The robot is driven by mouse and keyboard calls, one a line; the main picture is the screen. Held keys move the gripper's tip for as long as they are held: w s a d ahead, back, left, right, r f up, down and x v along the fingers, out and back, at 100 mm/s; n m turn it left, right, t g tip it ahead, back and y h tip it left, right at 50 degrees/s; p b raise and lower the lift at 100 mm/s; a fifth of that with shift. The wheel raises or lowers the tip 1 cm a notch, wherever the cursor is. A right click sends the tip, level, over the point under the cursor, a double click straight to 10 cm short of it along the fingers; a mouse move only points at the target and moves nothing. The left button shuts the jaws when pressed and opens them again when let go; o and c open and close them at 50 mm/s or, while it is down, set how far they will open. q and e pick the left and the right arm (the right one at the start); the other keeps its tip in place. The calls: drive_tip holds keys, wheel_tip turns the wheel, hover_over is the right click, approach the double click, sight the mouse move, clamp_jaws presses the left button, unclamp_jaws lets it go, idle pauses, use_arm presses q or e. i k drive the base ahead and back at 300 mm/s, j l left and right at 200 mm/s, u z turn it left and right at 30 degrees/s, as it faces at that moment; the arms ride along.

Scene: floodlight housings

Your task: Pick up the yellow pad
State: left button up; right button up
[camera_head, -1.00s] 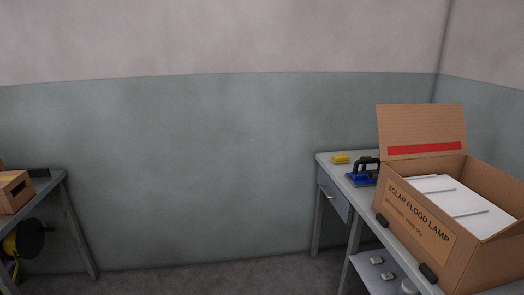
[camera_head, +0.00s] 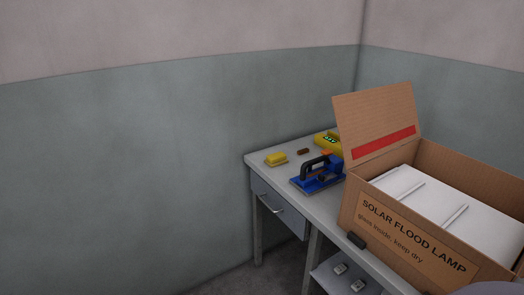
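A small yellow pad (camera_head: 276,159) lies flat on the grey table (camera_head: 262,170) near its far left corner. Nothing covers it in the head view. Neither of my grippers shows in this view.
Right of the pad lie a small brown piece (camera_head: 303,152), a blue tool with a black handle (camera_head: 318,175) and a yellow device (camera_head: 327,139) partly hidden by the box flap. A large open cardboard box (camera_head: 400,225) holding white panels fills the table's right. A drawer (camera_head: 275,207) is under the tabletop.

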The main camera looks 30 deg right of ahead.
sight(277, 158)
drive_tip(key=i+j+z, duration=0.15)
drive_tip(key=i, duration=0.45)
drive_tip(key=i+j+z, duration=0.1)
drive_tip(key=i, duration=0.45)
